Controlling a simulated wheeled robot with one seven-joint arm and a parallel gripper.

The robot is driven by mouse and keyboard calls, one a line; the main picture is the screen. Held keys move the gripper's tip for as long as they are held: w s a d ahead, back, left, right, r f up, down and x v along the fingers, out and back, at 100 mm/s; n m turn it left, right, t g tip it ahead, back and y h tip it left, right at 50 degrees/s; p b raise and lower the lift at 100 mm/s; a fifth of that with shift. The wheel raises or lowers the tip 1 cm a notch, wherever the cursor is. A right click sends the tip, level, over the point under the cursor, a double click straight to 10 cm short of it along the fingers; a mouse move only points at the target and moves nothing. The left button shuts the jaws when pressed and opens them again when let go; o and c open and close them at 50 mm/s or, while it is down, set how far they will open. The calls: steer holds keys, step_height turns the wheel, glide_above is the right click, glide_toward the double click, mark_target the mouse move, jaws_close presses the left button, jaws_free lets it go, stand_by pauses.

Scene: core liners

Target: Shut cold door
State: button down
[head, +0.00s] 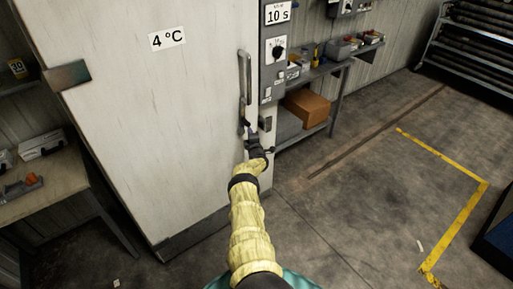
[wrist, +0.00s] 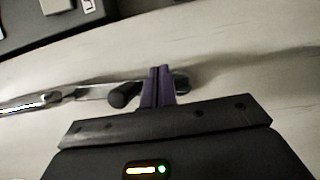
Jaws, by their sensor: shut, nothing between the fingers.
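The cold door (head: 150,110) is a large pale panel with a "4 °C" label, filling the left half of the head view. A long vertical handle (head: 245,75) is near its right edge. The door looks flush or nearly flush with its frame; I cannot tell if a small gap is left. My gripper (head: 249,130) is at the lower end of the handle, close to the door face. In the wrist view its purple fingers (wrist: 158,84) are together and empty, with a dark rounded part (wrist: 124,95) just left of them. I cannot tell if they touch it.
A grey control panel (head: 274,50) marked "10 s" stands right of the door. Beyond it is a shelf bench with a cardboard box (head: 306,107). A table (head: 45,185) stands at the left. The floor (head: 350,190) at the right is mostly clear.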

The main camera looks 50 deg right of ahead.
steer(key=p+v, duration=0.3)
steer(key=v, duration=1)
steer(key=shift+s+p, duration=0.2)
steer(key=shift+p, duration=0.15)
steer(key=shift+w+a, duration=0.1)
